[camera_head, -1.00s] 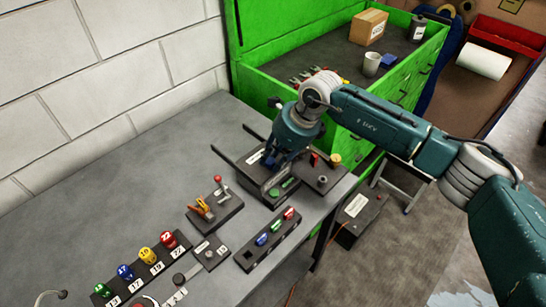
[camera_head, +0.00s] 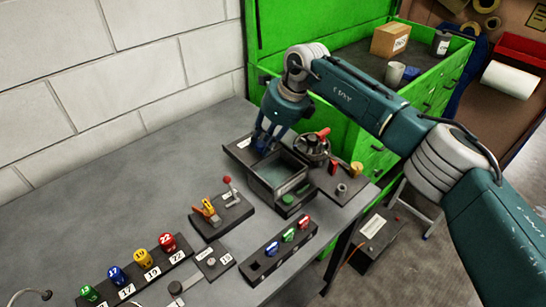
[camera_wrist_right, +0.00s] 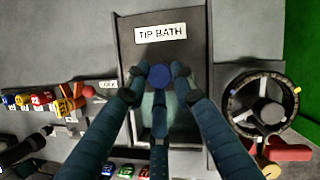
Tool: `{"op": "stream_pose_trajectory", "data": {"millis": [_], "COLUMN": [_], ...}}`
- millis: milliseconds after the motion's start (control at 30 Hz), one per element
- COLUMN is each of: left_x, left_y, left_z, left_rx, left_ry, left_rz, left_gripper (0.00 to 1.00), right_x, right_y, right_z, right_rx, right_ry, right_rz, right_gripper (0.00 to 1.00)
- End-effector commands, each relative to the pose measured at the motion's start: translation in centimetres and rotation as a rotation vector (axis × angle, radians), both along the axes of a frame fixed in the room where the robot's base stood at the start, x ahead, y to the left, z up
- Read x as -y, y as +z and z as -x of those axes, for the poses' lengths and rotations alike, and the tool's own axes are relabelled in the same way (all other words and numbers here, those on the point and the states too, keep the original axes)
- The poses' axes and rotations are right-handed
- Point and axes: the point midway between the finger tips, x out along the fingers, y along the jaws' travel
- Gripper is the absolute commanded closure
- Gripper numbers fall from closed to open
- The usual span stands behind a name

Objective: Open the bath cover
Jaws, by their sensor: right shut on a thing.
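The bath (camera_head: 302,176) is a dark open-topped box near the right end of the grey bench, with a greenish inside showing. Its flat dark cover (camera_head: 235,149) lies at the back left of the box, bearing a white label that reads "TIP BATH" in the right wrist view (camera_wrist_right: 160,32). My right gripper (camera_head: 265,146) points down over the cover. Its fingers are shut on a blue knob (camera_wrist_right: 158,77), which is mostly hidden by them in the head view. My left gripper is not in view.
A lever block (camera_head: 222,215) and a rack of coloured pieces (camera_head: 278,248) are nearby. A green cabinet (camera_head: 340,120) stands behind. The bench's back left is clear.

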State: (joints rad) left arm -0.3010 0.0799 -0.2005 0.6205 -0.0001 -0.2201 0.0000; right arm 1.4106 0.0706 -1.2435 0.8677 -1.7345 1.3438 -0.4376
Motion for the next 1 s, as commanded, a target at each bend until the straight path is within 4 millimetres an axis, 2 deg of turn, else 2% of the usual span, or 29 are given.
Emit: {"op": "stream_pose_trajectory", "data": {"millis": [100, 433, 467, 533, 567, 867, 1000], "left_x": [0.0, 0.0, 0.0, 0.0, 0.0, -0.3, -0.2], "left_y": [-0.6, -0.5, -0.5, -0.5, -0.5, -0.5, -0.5], "left_z": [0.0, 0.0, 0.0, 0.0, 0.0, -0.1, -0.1], "left_rx": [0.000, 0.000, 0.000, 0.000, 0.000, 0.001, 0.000], "left_ry": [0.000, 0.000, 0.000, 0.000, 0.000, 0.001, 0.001], "left_rz": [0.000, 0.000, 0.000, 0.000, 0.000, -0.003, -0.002], "left_gripper": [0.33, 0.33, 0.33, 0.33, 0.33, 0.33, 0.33], "right_x": [-0.5, -0.5, -0.5, -0.5, -0.5, -0.4, 0.1], "right_y": [0.1, 0.2, 0.2, 0.2, 0.2, 0.2, 1.5], "right_z": [-0.5, -0.6, -0.6, -0.5, -0.5, -0.5, -0.4], "right_rx": [0.003, 0.002, 0.002, 0.002, 0.002, 0.000, 0.002], "right_ry": [-0.002, -0.002, -0.002, -0.002, -0.002, -0.001, -0.001], "right_rz": [-0.001, 0.000, 0.000, 0.000, 0.000, 0.000, 0.000], "right_gripper": [1.00, 1.00, 0.73, 0.59, 0.57, 0.57, 0.57]}}
